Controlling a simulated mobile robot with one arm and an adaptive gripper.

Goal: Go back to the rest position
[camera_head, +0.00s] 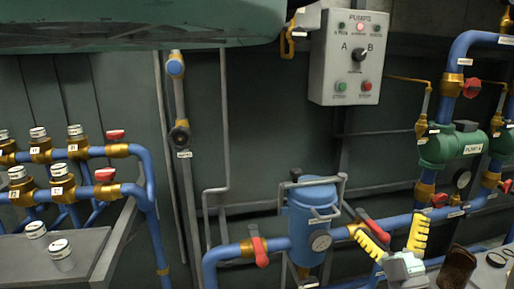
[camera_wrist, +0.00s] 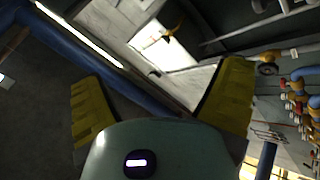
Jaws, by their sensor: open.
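My gripper (camera_head: 395,240) shows at the lower right of the head view, with its two yellow fingers spread apart. It is open and empty. The fingers stand in front of the blue pipe, to the right of the blue filter canister (camera_head: 313,222); I cannot tell whether they touch anything. In the wrist view my gripper (camera_wrist: 165,108) shows its yellow fingers wide apart at left and right, with nothing between them. The wrist view is tilted and shows a blue pipe (camera_wrist: 80,48) and pale panels beyond the fingers.
A grey control box (camera_head: 348,58) hangs on the wall. A green pump (camera_head: 452,146) is at the right. Red-handled valves (camera_head: 255,250) sit on the pipes. A grey bench (camera_head: 85,250) with small canisters (camera_head: 60,254) is at the left. A large green shape spans the upper left.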

